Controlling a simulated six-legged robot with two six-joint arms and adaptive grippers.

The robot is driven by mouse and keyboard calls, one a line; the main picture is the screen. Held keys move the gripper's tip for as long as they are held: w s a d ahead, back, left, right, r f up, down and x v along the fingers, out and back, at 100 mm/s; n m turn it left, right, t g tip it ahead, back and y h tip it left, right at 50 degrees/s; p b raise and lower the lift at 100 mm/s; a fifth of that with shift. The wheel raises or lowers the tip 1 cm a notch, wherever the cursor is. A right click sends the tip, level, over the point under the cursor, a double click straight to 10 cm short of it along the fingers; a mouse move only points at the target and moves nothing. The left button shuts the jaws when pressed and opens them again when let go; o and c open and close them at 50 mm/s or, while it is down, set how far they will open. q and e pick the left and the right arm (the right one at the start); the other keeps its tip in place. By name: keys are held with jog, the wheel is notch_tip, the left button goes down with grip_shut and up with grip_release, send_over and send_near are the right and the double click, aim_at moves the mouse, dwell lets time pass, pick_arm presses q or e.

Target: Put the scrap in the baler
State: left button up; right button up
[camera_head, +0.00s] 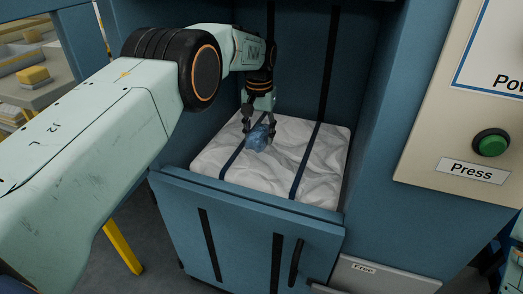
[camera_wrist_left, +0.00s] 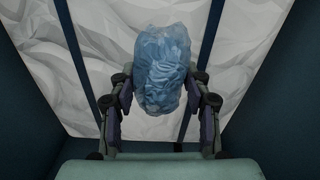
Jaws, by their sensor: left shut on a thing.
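A translucent blue bag of scrap (camera_head: 258,137) is between the fingers of my left gripper (camera_head: 259,125), which is shut on it. The bag also shows upright in the left wrist view (camera_wrist_left: 162,68), with a finger on each side. The gripper is inside the open blue baler (camera_head: 245,208), over the white wadding (camera_head: 310,138) with dark straps across it. I cannot tell whether the bag touches the wadding. My right gripper is not in view.
A cream panel with a green Press button (camera_head: 491,144) is at the right. The baler's low front door stands before the chamber. A table with a yellow item (camera_head: 33,76) is at the far left. A yellow post (camera_head: 123,247) stands at lower left.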

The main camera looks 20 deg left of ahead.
aim_at(259, 156)
pick_arm(q)
notch_tip(259, 156, down, 5)
jog(key=shift+s+r+b, duration=0.1)
jog(key=shift+r+b, duration=0.1)
jog(key=shift+b, duration=0.8)
jog(key=shift+f, duration=0.25)
jog(key=shift+r, duration=0.15)
jog(key=o, duration=1.1)
jog(key=shift+o, duration=0.2)
